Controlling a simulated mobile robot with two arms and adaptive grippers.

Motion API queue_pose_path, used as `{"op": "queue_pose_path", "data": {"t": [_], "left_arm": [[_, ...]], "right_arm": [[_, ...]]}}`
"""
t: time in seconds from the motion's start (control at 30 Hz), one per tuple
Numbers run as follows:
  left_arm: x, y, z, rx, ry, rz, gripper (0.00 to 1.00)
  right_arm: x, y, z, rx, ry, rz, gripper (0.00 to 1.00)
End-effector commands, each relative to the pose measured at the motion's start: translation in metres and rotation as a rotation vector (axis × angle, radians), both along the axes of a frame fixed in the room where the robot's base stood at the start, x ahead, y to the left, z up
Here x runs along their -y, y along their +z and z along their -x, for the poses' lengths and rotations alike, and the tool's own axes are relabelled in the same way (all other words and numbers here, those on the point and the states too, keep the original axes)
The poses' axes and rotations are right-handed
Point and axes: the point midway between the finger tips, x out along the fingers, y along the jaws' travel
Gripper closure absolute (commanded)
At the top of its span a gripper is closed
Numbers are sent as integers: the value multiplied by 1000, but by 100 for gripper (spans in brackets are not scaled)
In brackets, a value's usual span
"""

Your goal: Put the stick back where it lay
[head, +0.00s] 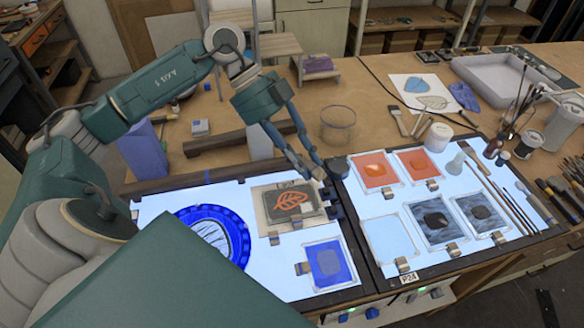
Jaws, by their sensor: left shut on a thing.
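My left gripper (330,190) is over the strip between the two lit panels, right of the orange leaf piece. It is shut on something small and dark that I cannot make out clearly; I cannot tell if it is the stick. Thin sticks or brushes (497,197) lie slanting on the right side of the right lit panel (445,265), clear of my gripper. The left lit panel (290,285) is partly hidden by my arm. My right gripper is not in view.
The orange leaf piece (291,203), a blue round piece (237,238) and a blue square (330,264) lie on the left panel. Orange (375,172) and grey (480,214) glass squares lie on the right one.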

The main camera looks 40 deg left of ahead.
Motion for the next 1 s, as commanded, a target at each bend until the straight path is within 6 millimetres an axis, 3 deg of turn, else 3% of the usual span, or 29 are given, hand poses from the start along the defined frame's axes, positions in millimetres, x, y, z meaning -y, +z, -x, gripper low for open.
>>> {"op": "queue_pose_path", "data": {"t": [0.53,0.7,1.0], "left_arm": [[3,2,-1,22,-120,-402,100],[3,3,-1,30,-180,-615,100],[0,1,0,26,-193,-679,100]], "right_arm": [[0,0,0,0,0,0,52],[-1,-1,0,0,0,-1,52],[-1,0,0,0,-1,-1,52]]}}
